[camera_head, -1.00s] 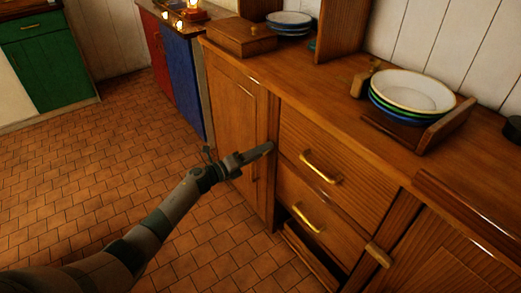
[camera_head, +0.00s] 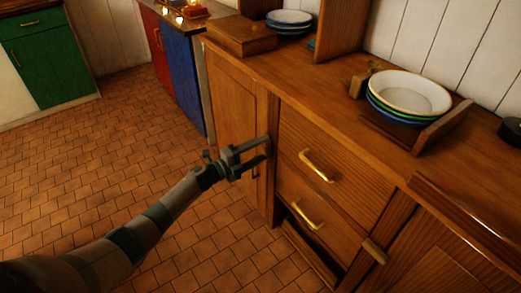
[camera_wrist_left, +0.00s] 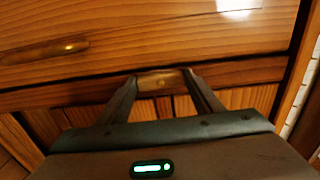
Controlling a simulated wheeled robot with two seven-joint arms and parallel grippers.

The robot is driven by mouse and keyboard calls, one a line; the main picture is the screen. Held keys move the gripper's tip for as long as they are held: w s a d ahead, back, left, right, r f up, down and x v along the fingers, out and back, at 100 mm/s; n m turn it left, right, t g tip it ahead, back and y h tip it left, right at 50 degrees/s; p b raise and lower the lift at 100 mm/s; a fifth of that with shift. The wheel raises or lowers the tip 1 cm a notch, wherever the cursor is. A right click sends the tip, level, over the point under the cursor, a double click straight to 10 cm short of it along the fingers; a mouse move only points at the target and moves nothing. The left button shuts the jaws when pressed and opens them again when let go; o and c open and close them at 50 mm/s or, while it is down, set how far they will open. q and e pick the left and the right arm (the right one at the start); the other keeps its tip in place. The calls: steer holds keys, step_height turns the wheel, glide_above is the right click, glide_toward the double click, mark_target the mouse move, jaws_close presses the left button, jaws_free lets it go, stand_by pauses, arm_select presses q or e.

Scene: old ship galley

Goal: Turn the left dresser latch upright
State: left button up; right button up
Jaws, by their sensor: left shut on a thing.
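The left dresser latch (camera_wrist_left: 160,81) is a small wooden block. In the left wrist view it sits between my left gripper's two fingertips, at the strip beside the cupboard door. My left gripper (camera_head: 267,152) is shut on it, one finger above the other in the head view. There the fingers and the door edge hide the latch, and its exact tilt is hard to tell. The left door (camera_head: 232,108) looks closed. My right gripper is not in view.
Two drawers with brass handles (camera_head: 316,167) are right of the gripper. Another wooden latch (camera_head: 375,251) is by the right door. Stacked bowls (camera_head: 410,92) and a wooden box (camera_head: 240,37) stand on the dresser top. The tiled floor (camera_head: 90,165) is clear.

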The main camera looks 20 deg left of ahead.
arm_select(q)
steer(key=shift+a, duration=0.1)
steer(key=o, duration=1.1)
steer(key=shift+c, duration=0.2)
steer(key=shift+s+a+f, duration=0.1)
steer(key=shift+s+a, duration=0.25)
steer(key=shift+s, duration=0.15)
steer(key=v, duration=1.6)
